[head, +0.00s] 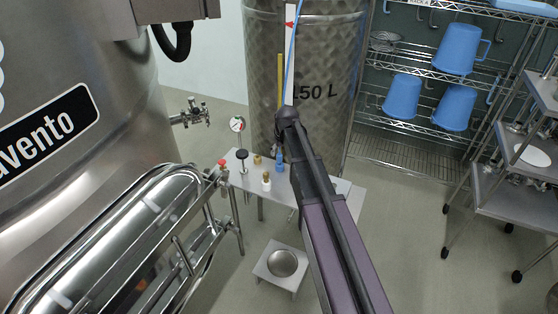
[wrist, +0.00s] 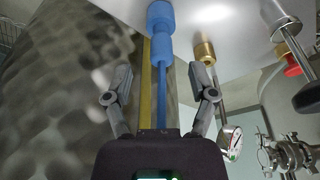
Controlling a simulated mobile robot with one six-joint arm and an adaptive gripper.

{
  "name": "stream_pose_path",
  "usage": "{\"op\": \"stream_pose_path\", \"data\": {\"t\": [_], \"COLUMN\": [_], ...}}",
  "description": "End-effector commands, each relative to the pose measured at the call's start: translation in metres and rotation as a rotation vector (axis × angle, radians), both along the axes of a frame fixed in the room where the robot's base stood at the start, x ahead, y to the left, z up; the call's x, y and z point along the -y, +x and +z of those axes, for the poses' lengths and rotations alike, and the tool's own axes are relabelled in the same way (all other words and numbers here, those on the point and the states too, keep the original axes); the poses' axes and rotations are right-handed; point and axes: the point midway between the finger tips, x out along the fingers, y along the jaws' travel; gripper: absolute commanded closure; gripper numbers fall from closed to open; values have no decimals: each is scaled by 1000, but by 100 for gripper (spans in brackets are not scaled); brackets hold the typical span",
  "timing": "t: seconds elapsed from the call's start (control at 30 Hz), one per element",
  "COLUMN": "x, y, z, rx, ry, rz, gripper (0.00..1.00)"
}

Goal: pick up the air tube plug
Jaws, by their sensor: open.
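The air tube plug is blue and stands on a small steel table, left of my arm in the head view (head: 279,162). In the wrist view the plug (wrist: 160,32) is upper centre, with a thin blue tube running from it down between my fingers. My gripper (wrist: 159,72) is open, one finger on each side of the tube. The wider body of the plug lies just beyond the fingertips, and neither finger visibly touches it. In the head view the fingers cannot be made out behind my arm.
Brass fittings (head: 257,160), a black knob (head: 243,161) and a red knob (head: 223,163) are near the plug on the steel table (head: 345,188). A 150 L vat (head: 262,110) stands close behind. A pressure gauge (head: 237,124) is at left.

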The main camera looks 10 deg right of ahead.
Motion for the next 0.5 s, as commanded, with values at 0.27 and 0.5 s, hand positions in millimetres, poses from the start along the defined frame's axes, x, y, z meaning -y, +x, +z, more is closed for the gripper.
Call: {"op": "stream_pose_path", "data": {"t": [0.27, 0.5], "x": [-2, -4], "y": [5, 12], "z": [-15, -34], "rx": [0, 0], "ry": [0, 0], "rz": [1, 1], "gripper": [27, 27]}}
